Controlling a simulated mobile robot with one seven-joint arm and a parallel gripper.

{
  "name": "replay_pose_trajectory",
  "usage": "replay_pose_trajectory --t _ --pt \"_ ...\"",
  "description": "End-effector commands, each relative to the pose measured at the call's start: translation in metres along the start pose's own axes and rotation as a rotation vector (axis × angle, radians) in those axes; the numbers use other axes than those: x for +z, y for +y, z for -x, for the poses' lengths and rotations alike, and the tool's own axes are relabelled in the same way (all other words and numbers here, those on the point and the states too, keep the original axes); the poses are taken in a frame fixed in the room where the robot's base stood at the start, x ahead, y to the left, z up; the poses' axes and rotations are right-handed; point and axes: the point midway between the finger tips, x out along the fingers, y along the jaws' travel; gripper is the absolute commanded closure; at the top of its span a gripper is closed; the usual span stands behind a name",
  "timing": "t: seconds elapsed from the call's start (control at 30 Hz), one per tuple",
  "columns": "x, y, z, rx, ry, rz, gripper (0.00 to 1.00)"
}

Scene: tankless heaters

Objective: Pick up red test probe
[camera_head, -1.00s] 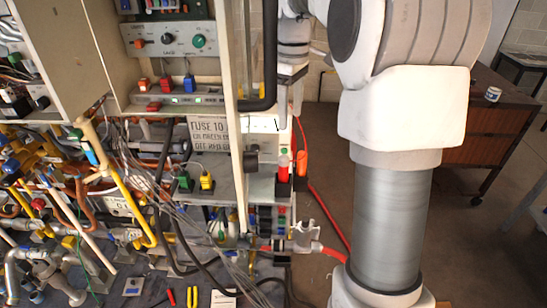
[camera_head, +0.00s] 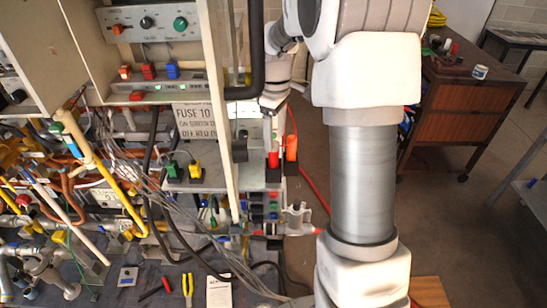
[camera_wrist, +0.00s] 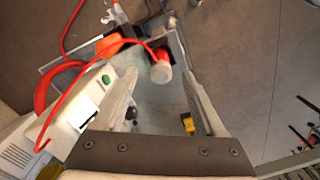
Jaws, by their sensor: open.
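The red test probe (camera_head: 273,157) stands upright on the edge of a small grey shelf (camera_head: 228,174) in the head view. In the wrist view the red probe (camera_wrist: 160,70) shows end-on, with a pale end, between the fingertips of my gripper (camera_wrist: 158,76). My gripper is open, one finger on each side of the probe, and appears not to grip it. In the head view the wrist is above the probe, and the fingers are partly hidden. An orange probe-like piece (camera_head: 291,147) stands just right of the red one.
A red cable (camera_wrist: 75,105) loops close to my left finger. Green (camera_head: 172,170) and yellow (camera_head: 196,170) plugs sit on the shelf. A white post (camera_head: 229,130) and black pipe (camera_head: 256,60) stand close by. A brown cabinet (camera_head: 465,110) is at right, with open floor before it.

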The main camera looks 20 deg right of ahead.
Motion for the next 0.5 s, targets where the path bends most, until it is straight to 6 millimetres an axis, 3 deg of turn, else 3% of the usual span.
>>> replay_pose_trajectory --t 0.33,0.5 --pt "-0.003 -0.002 -0.042 -0.002 -0.002 0.0 0.28" --pt "-0.003 -0.002 -0.053 0.001 0.0 0.001 0.28"
